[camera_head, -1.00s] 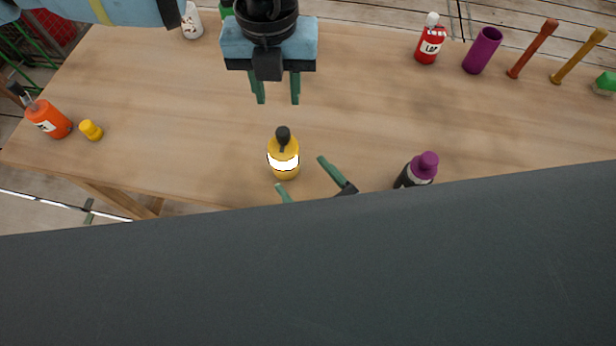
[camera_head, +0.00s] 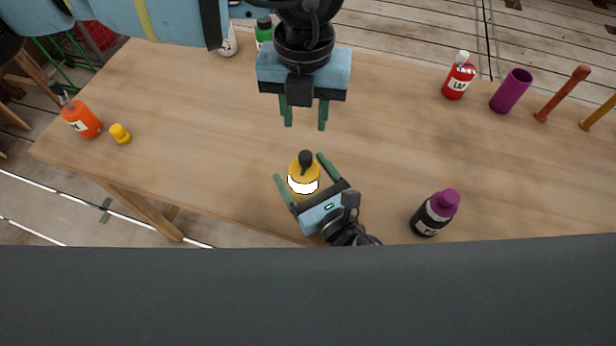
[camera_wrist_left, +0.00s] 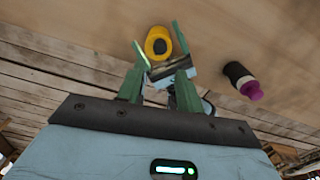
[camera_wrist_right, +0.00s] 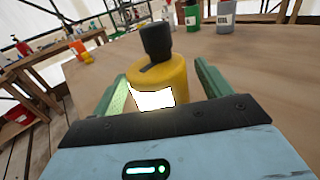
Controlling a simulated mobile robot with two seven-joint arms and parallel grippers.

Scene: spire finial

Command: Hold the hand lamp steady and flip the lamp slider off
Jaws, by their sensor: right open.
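The hand lamp (camera_head: 303,183) is a yellow upright body with a bright white lit band and a black top, standing near the table's front edge. It also shows in the left wrist view (camera_wrist_left: 156,45) and large in the right wrist view (camera_wrist_right: 172,76). A dark slot-like mark shows on its yellow shoulder; I cannot tell the slider's position. My right gripper (camera_head: 300,168) is open, its green fingers on either side of the lamp with visible gaps in its wrist view. My left gripper (camera_head: 305,120) is open and empty, above and beyond the lamp, pointing down.
A black bottle with a purple cap (camera_head: 435,213) stands right of my right gripper. A red bottle (camera_head: 459,78), a purple cup (camera_head: 511,91) and a rust-red rod (camera_head: 563,93) are at back right. An orange bottle (camera_head: 82,121) and yellow knob (camera_head: 120,134) are at left.

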